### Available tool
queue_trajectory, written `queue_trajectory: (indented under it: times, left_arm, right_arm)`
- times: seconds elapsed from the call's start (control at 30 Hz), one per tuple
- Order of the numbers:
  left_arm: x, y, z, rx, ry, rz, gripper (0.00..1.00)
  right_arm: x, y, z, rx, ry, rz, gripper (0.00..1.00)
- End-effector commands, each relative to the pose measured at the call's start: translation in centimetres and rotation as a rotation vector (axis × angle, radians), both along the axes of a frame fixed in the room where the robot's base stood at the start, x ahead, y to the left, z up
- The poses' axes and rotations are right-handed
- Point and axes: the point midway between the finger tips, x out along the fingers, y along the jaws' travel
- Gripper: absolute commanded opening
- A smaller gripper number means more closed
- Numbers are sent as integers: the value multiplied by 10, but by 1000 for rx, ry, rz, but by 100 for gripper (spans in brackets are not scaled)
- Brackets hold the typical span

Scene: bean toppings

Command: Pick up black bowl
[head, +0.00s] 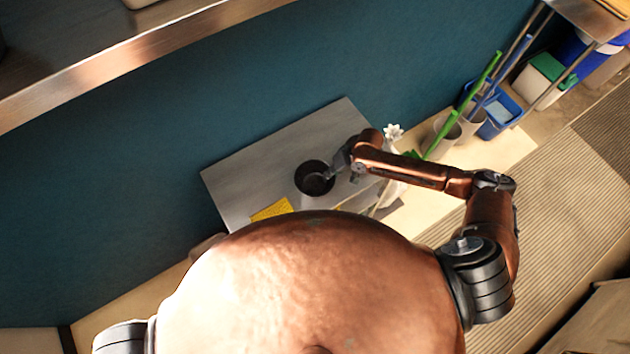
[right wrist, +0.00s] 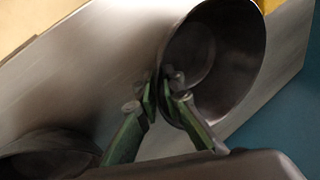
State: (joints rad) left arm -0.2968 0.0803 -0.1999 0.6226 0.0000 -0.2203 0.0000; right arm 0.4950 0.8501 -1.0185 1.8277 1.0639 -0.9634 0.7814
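The black bowl (head: 315,178) is at the middle of the grey table in the head view. It also shows, large and round, in the right wrist view (right wrist: 236,60). My right gripper (head: 335,174) reaches the bowl's right rim from the right. In the right wrist view my right gripper (right wrist: 160,101) has one finger outside the bowl and the other inside. The fingertips are close together with the thin rim between them, so it looks shut on the rim. Whether the bowl's base touches the table cannot be told. My left gripper is not in view.
The grey table (head: 245,175) stands against a teal wall (head: 230,90). A yellow item (head: 272,209) lies near its front edge. White flowers (head: 393,132), grey containers (head: 447,128) and a blue bin (head: 497,117) stand to the right. A metal shelf (head: 130,55) crosses the upper left.

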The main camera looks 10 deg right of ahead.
Motion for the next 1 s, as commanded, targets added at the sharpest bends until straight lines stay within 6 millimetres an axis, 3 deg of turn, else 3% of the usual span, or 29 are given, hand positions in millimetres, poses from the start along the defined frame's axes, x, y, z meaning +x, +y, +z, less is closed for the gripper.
queue_trajectory:
  times: [0.13, 0.23, 0.33, 0.6, 1.0]
  left_arm:
    - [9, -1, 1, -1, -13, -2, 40]
    - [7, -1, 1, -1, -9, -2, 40]
    - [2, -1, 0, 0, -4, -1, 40]
    - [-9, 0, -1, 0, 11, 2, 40]
    - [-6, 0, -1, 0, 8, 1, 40]
  right_arm:
    - [1, 1, -1, 0, -1, 2, 8]
    - [1, 1, -1, 0, 0, 3, 7]
    - [1, 1, -1, 0, 0, 3, 0]
    - [1, 1, -1, 0, 0, 2, 0]
    - [1, 1, 4, 0, -1, 2, 0]
